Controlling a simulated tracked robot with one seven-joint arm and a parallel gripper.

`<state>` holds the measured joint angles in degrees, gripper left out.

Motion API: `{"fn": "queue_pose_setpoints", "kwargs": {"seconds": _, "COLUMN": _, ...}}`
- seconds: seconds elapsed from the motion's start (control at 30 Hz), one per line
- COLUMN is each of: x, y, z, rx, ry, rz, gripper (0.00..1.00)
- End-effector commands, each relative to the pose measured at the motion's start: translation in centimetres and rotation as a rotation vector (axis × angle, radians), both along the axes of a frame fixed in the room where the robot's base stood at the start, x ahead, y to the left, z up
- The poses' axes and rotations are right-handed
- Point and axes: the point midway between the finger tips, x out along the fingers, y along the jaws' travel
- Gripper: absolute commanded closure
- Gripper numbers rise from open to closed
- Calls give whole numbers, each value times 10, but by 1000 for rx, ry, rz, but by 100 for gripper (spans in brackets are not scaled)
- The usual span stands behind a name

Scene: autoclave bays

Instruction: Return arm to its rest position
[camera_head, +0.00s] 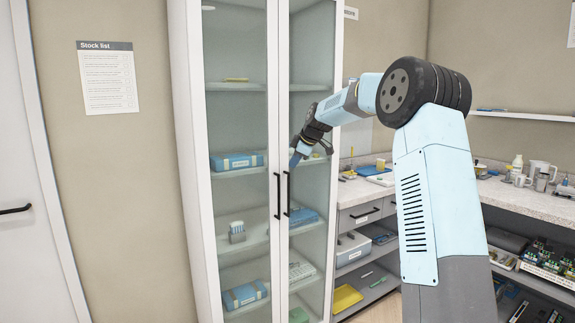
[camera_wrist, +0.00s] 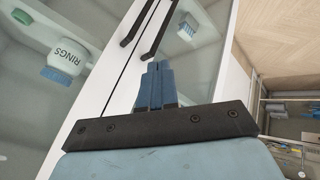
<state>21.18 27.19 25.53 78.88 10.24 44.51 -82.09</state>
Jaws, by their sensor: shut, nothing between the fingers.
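My arm reaches up from the lower right of the head view and bends over toward the glass cabinet. My gripper (camera_head: 295,160) is in front of the cabinet's right door, near the top of the black door handles (camera_head: 282,195). In the wrist view my gripper (camera_wrist: 158,70) shows as two blue fingers pressed together, with nothing between them. The fingertips point toward the door handles (camera_wrist: 150,30). I cannot tell whether they touch the door.
The tall white cabinet (camera_head: 185,130) has both glass doors closed, with blue boxes (camera_head: 237,161) on its shelves. A worktop (camera_head: 362,190) with small items lies to the right, with open shelves below. A stock list (camera_head: 107,77) hangs on the left wall.

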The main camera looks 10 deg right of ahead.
Motion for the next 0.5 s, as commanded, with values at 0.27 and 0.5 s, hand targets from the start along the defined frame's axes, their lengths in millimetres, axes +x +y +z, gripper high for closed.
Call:
{"fn": "queue_pose_setpoints", "kwargs": {"seconds": 0.27, "x": -16, "y": -23, "z": 43, "rx": 0, "ry": -1, "rz": 6, "gripper": 100}}
{"fn": "queue_pose_setpoints", "kwargs": {"seconds": 0.5, "x": -24, "y": -34, "z": 64, "rx": 1, "ry": 0, "rz": 8, "gripper": 100}}
